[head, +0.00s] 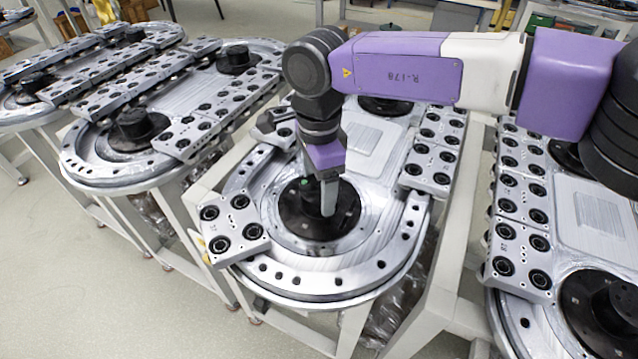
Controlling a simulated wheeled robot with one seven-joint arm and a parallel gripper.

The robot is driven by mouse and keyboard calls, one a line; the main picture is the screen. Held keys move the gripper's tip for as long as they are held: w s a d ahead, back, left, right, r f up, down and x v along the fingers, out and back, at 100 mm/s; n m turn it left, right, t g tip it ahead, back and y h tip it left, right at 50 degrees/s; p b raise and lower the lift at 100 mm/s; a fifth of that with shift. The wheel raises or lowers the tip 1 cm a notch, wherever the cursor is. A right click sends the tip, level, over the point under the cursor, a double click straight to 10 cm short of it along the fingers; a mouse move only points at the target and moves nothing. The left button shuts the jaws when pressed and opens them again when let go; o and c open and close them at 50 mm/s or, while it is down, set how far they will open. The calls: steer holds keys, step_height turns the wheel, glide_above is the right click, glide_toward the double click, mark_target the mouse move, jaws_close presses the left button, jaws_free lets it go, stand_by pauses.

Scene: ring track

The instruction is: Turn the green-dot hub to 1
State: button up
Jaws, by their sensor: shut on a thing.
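The green-dot hub (300,218) is a black round hub in the middle of the nearest oval ring track (380,245). A small green dot shows on its upper left side, close to my gripper. My gripper (328,206) comes down from above with its grey fingers at the hub's raised centre, shut on it. The purple gripper body and the fingers hide part of the hub's top. Any numbers around the hub are too small to read.
A metal carriage plate (235,228) with black rollers sits on the ring left of the hub, and linked plates (432,150) stand at the right. Other tracks with black hubs (138,123) lie left and right (605,305). Open floor (90,290) is at lower left.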

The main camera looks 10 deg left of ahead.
steer(key=m, duration=0.4)
steer(key=shift+w+r+m, duration=0.1)
steer(key=shift+w+m, duration=0.05)
steer(key=shift+m, duration=0.15)
steer(key=m, duration=0.4)
steer(key=shift+m+p, duration=0.3)
steer(key=m, duration=0.4)
steer(key=shift+m, duration=0.3)
steer(key=m, duration=0.4)
steer(key=shift+d+p, duration=0.1)
steer(key=shift+p, duration=0.2)
steer(key=m, duration=0.9)
steer(key=shift+m, duration=0.3)
steer(key=m, duration=0.4)
steer(key=shift+m, duration=2.4)
